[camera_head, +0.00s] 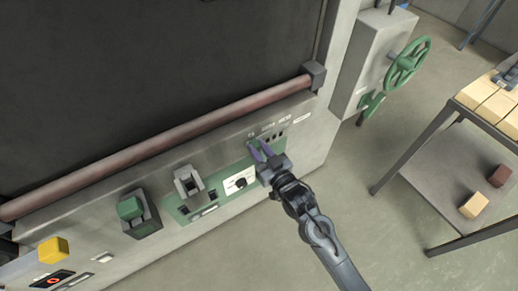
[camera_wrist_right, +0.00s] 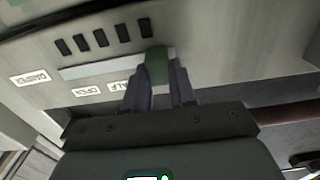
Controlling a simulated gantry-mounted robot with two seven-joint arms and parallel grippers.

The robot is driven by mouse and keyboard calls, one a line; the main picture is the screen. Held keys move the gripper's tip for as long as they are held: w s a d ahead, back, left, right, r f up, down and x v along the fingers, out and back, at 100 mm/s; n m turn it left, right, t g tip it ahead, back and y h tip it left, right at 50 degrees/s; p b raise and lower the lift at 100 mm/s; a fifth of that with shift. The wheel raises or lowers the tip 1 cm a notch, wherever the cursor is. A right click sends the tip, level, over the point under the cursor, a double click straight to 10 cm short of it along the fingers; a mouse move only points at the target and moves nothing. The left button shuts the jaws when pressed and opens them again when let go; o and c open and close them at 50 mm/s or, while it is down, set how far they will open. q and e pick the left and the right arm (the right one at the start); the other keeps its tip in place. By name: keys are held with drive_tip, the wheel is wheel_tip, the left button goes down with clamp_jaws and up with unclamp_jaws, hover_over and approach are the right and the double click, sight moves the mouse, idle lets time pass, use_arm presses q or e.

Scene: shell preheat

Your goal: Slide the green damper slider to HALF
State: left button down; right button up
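The green damper slider (camera_wrist_right: 157,65) stands on a pale slot strip (camera_wrist_right: 96,67) in the right wrist view, past the HALF label (camera_wrist_right: 122,86) and farther from the OPEN label (camera_wrist_right: 88,91). The DAMPER label (camera_wrist_right: 30,78) is at far left. My right gripper (camera_wrist_right: 162,74) has its two purple fingers at the slider, with a narrow gap between them; whether both touch it is unclear. In the head view my right gripper (camera_head: 260,147) is at the panel's right part and the slider is not clearly seen. My left gripper is not in view.
Left along the panel are a light switch lever (camera_head: 188,181), a green block-like control (camera_head: 130,208) and a yellow button (camera_head: 53,250). A reddish bar (camera_head: 160,151) runs above. A green handwheel (camera_head: 407,62) and a bench (camera_head: 430,155) stand to the right. Open floor lies between.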

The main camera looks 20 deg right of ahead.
clamp_jaws()
drive_tip(key=d+p, duration=0.2)
drive_tip(key=d, duration=0.1)
drive_tip(key=w+d+p, duration=0.1)
drive_tip(key=d, duration=0.1)
drive_tip(key=shift+d+r, duration=0.1)
drive_tip(key=shift+d, duration=0.45)
drive_tip(key=o, duration=0.8)
unclamp_jaws()
drive_tip(key=shift+w+a, duration=0.1)
